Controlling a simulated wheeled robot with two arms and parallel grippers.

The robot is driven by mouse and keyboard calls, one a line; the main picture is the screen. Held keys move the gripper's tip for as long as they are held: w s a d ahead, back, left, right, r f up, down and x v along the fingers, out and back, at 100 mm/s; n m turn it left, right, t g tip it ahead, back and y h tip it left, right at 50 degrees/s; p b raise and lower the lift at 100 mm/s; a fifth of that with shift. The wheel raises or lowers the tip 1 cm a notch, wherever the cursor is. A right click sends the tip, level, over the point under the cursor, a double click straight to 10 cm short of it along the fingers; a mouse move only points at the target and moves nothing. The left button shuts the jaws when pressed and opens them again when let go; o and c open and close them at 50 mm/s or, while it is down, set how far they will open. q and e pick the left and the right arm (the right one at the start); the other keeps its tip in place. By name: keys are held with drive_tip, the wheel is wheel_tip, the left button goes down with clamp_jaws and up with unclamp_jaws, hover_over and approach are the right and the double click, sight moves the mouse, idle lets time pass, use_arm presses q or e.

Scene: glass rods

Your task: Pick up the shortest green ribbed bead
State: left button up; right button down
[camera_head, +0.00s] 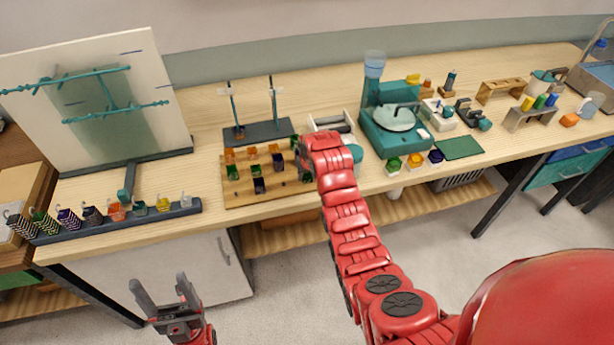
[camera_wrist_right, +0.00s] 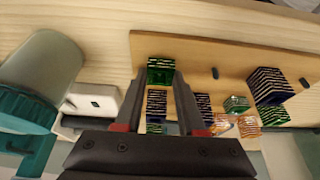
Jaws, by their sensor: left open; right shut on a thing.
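A wooden peg board (camera_head: 240,199) carries several ribbed beads in green, dark purple and orange; it also shows in the right wrist view (camera_wrist_right: 215,56). My right gripper (camera_head: 306,172) is over the board's right end, and the red arm hides part of it. In the right wrist view, my right gripper (camera_wrist_right: 162,76) is shut on a green ribbed bead (camera_wrist_right: 160,65) between its fingertips. Whether that bead is clear of the board, I cannot tell. Another green bead (camera_head: 232,172) stands on the board's left. My left gripper (camera_head: 160,284) is open and empty, low in front of the bench.
A dark rack (camera_head: 160,214) of several colored items lies left of the board. A stand with two thin rods (camera_head: 258,131) is behind it. A teal machine (camera_head: 398,128) stands to the right. A grey cup with a teal base (camera_wrist_right: 40,75) is close beside my right gripper.

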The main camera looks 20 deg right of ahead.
sight(307, 178)
drive_tip(key=shift+w+r+b, duration=0.1)
drive_tip(key=shift+r+b, duration=0.2)
drive_tip(key=shift+r, duration=0.05)
drive_tip(key=shift+b+v, duration=0.75)
drive_tip(key=shift+v, duration=0.4)
drive_tip(key=s, duration=0.1)
drive_tip(key=s+a, duration=0.1)
drive_tip(key=s, duration=0.1)
drive_tip(key=s+b, duration=0.1)
drive_tip(key=s, duration=0.1)
drive_tip(key=shift+a+r, duration=0.15)
drive_tip(key=shift+r, duration=0.2)
drive_tip(key=s+a+r+p, duration=0.1)
drive_tip(key=s+a+p, duration=0.1)
drive_tip(key=s+p, duration=0.6)
drive_tip(key=shift+s+a, duration=0.25)
drive_tip(key=shift+s, duration=0.7)
